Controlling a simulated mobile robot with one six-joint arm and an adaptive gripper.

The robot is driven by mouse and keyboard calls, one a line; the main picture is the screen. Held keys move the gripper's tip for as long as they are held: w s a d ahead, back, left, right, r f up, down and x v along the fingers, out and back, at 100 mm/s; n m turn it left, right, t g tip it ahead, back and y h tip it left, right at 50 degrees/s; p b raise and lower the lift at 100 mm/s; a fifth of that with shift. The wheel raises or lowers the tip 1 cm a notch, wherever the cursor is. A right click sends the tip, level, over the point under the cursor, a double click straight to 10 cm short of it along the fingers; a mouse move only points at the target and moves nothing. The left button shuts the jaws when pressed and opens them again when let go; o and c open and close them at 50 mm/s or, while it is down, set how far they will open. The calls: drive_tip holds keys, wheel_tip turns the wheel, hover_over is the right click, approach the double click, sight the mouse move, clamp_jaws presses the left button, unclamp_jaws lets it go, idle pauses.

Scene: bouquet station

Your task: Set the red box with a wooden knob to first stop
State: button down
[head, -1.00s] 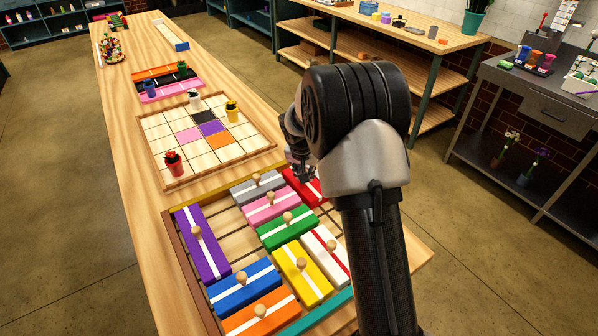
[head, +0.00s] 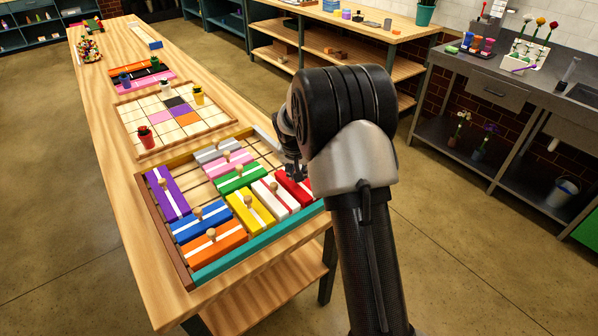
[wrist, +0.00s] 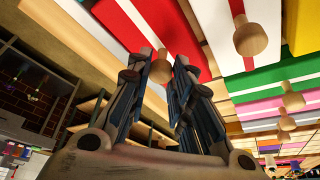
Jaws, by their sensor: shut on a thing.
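The red box (head: 295,194) with a white stripe lies in the tray at its right end, beside the white box with a red stripe (head: 274,199), close to the teal wall (head: 260,243). In the wrist view the red box (wrist: 165,22) is overhead and its wooden knob (wrist: 160,71) sits between my fingers. My gripper (wrist: 168,85) is shut on that knob. In the head view my gripper (head: 296,173) is at the red box, and my arm hides part of the box and the tray's right side.
Purple (head: 166,193), blue (head: 200,222), orange (head: 212,245), yellow (head: 244,213), green (head: 240,179), pink (head: 226,165) and grey (head: 214,153) boxes with knobs share the tray. Bare slats show at the tray's far right. A grid board (head: 143,108) with pots stands beyond.

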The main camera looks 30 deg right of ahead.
drive_tip(key=shift+s+f, duration=0.1)
drive_tip(key=shift+s, duration=0.1)
drive_tip(key=c, duration=1.4)
unclamp_jaws()
drive_tip(key=shift+c, duration=0.2)
drive_tip(key=v, duration=1.2)
drive_tip(key=shift+d, duration=0.1)
drive_tip(key=s+a+r+n, duration=0.2)
drive_tip(key=s+a+r, duration=0.3)
drive_tip(key=s+r, duration=0.25)
drive_tip(key=s+a+n+y, duration=0.1)
drive_tip(key=s+a, duration=0.2)
drive_tip(key=s, duration=0.6)
drive_tip(key=s+a+n, duration=0.2)
drive_tip(key=s+a, duration=0.1)
drive_tip(key=s, duration=0.6)
drive_tip(key=s+a+n+y, duration=0.1)
drive_tip(key=s+a, duration=0.2)
drive_tip(key=s, duration=0.6)
drive_tip(key=shift+a+n+t+y, duration=0.3)
drive_tip(key=shift+a+n+t, duration=0.1)
